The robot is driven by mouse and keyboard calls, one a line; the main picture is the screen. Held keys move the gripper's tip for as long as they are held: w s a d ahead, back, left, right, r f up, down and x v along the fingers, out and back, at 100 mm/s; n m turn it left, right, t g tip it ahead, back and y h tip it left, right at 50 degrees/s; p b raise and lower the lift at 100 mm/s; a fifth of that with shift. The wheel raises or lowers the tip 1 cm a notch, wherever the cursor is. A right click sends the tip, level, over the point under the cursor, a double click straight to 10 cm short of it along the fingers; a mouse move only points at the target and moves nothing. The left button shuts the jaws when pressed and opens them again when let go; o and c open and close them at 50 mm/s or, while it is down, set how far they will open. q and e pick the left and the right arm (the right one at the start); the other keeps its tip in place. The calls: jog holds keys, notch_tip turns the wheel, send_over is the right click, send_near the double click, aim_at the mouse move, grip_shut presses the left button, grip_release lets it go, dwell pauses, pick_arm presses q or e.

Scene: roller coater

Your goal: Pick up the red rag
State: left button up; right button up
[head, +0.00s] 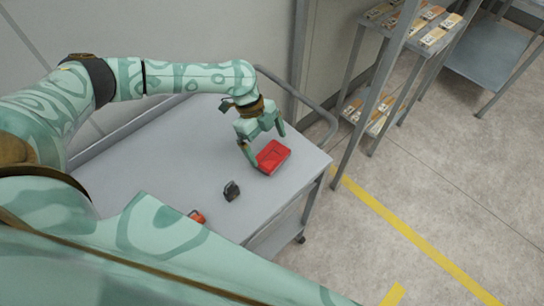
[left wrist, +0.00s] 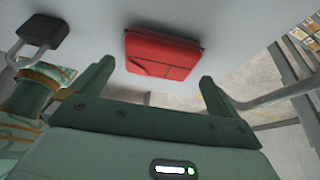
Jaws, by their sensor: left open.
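The red rag (head: 272,156) lies folded on the grey cart top (head: 150,165), near its right end. My left gripper (head: 268,149) is open above the rag, with one finger on its left side and the other beyond its upper right. In the left wrist view the rag (left wrist: 163,55) shows whole, ahead of the gap between the two open fingers (left wrist: 155,85). Nothing is between the fingers. My right gripper is not in view.
A dark padlock (head: 231,191) and an orange-red item (head: 197,216) lie on the cart nearer to me. It shows the padlock in the left wrist view (left wrist: 38,38) too. A cart handle rail (head: 325,125) rises at the right end. A shelf rack (head: 400,60) stands beyond.

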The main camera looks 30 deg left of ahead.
aim_at(271, 154)
pick_arm(q)
jog(key=x, duration=0.3)
jog(key=shift+f, duration=0.25)
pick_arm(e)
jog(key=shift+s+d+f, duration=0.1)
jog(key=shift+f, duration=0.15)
pick_arm(q)
jog(key=c, duration=0.7)
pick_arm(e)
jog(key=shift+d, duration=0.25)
pick_arm(q)
jog(key=shift+r, duration=0.1)
